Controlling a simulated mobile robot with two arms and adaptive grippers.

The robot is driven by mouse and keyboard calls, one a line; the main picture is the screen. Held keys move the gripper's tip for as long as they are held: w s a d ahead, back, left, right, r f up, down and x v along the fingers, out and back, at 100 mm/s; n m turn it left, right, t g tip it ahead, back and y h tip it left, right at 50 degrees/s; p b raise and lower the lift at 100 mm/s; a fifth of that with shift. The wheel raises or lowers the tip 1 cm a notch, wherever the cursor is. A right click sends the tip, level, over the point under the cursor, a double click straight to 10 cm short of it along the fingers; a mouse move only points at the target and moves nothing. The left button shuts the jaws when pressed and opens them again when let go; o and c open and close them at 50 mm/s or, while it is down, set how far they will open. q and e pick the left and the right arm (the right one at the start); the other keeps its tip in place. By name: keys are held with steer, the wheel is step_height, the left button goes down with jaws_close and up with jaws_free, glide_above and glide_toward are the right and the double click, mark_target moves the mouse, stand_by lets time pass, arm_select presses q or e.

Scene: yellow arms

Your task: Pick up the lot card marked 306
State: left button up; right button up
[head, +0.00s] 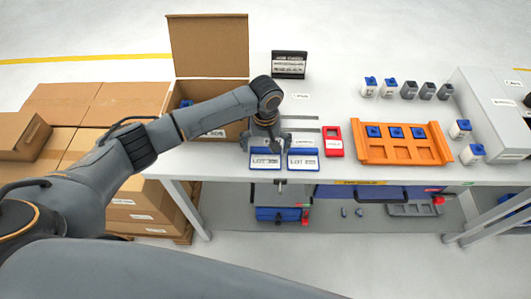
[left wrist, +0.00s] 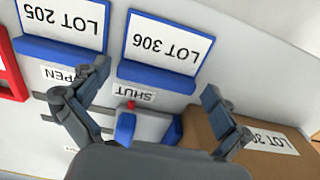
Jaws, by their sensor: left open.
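The lot card marked 306 (left wrist: 168,44) is white with a blue holder along one edge and reads upside down in the left wrist view. In the head view it is the left of two cards (head: 265,161) at the table's front edge. The card marked 205 (left wrist: 62,20) stands beside it, on its right in the head view (head: 303,161). My left gripper (left wrist: 157,82) is open and empty, its fingers spread on either side of the 306 card's blue edge, apparently above it. In the head view the gripper (head: 266,143) is just behind the cards. My right gripper is out of view.
An open cardboard box (head: 207,52) with a lot label stands left of the gripper. A red frame (head: 333,141) and an orange tray (head: 401,154) stand to the right. SHUT (left wrist: 134,95) and OPEN labels lie near blue blocks. A black sign (head: 289,64) stands behind.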

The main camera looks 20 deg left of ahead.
arm_select(q)
steer(key=c, duration=0.9)
steer(key=shift+c, duration=0.2)
steer(key=shift+r, duration=0.15)
